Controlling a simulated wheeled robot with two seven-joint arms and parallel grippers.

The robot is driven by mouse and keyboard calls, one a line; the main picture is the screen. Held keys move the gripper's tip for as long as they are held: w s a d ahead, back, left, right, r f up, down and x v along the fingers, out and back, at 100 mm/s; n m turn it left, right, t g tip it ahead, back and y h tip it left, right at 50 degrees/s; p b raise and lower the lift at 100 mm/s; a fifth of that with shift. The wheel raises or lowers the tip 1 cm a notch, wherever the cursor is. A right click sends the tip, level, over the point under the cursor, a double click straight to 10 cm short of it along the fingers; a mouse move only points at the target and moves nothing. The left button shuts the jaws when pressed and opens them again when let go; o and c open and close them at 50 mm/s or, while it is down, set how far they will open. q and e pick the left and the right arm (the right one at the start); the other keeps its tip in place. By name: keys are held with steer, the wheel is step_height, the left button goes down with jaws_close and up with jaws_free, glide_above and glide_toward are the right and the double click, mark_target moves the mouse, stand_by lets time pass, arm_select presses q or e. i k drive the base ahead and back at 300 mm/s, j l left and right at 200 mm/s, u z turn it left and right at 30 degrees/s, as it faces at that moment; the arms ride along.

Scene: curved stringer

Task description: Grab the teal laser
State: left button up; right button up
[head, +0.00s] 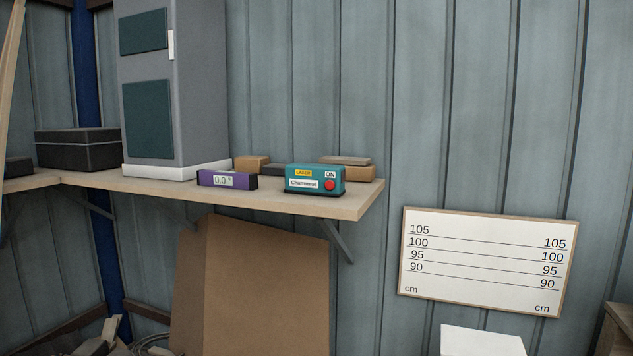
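The teal laser (315,179) is a small box with a yellow "LASER" label, an "ON" label, a white name label and a red round button. It stands upright near the right front end of a wooden wall shelf (348,203). Its front face is turned toward me and nothing covers it. Neither of my grippers shows in the head view.
A purple digital level (227,180) sits left of the laser, with a tall grey cabinet (175,90) behind. Wooden blocks (345,170) lie behind the laser. Below are brown panels (250,285). A cm-marked board (484,260) hangs right, above a white box (482,341).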

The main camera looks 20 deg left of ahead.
mark_target(306, 178)
steer(key=i+l, duration=0.5)
steer(key=l, duration=0.15)
steer(key=l+u, duration=0.1)
steer(key=u, duration=0.3)
steer(key=i+l+u, duration=0.15)
steer(key=u, duration=0.25)
steer(key=l+u, duration=0.1)
steer(key=u, duration=0.3)
